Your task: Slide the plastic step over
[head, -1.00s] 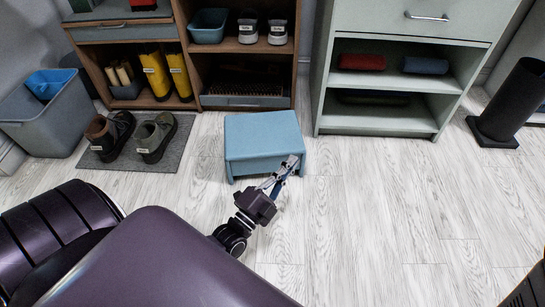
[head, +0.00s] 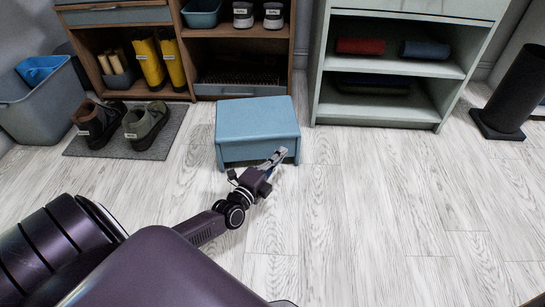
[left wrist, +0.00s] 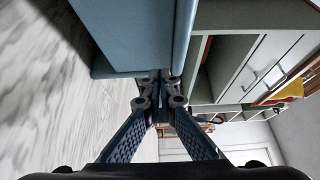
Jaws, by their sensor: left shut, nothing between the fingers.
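The blue plastic step (head: 257,117) stands upright on the pale wood floor in front of the wooden shelf unit and the pale green cabinet. My left gripper (head: 279,154) is shut and empty at the step's front face, near its right end. In the left wrist view the step (left wrist: 135,35) fills the top, and the closed fingertips (left wrist: 160,76) are at its lower edge. I cannot tell whether they touch it. My right gripper is not in view.
A grey mat (head: 84,147) with shoes lies left of the step, beside a grey bin (head: 42,108). The pale green cabinet (head: 381,118) stands behind right, and a black cylinder stand (head: 513,92) is at far right. Floor right of the step is clear.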

